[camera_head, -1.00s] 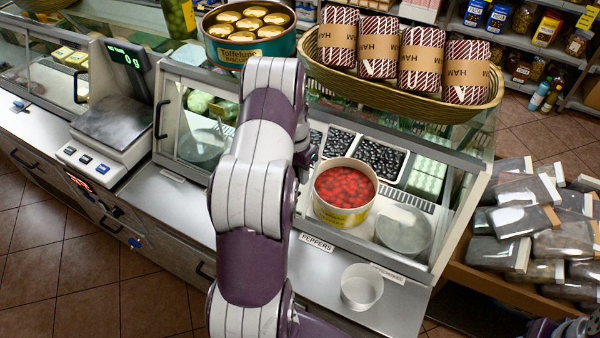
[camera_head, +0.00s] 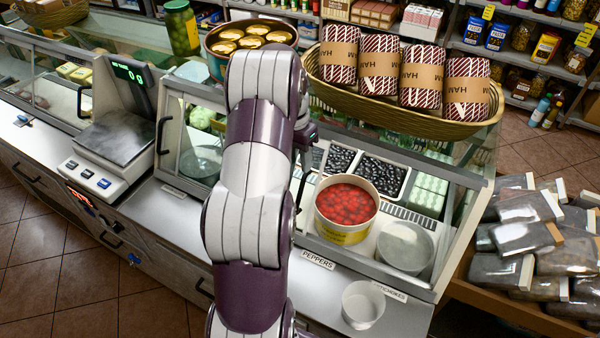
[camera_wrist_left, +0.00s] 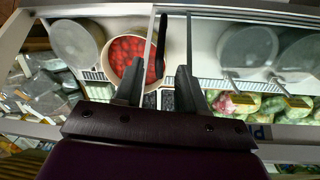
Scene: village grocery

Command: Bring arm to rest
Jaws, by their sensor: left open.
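My left arm (camera_head: 250,190) rises through the middle of the head view, in front of the deli counter. Its wrist is near the tin of gold-topped items, and most of the left gripper is hidden behind the arm; only dark parts show at its right side. In the left wrist view the left gripper (camera_wrist_left: 160,75) is open, its two dark fingers apart with nothing held between them. Beyond the fingers are the counter glass and the tub of red peppers (camera_wrist_left: 122,52). That tub also shows in the head view (camera_head: 346,234). My right gripper is not seen.
A wicker basket (camera_head: 400,118) of ham rolls and a round tin (camera_head: 220,66) stand on the counter top close to the arm. A scale (camera_head: 103,170) is at left. An empty white cup (camera_head: 363,304) stands on the front ledge. Dark packages (camera_head: 520,235) lie at right.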

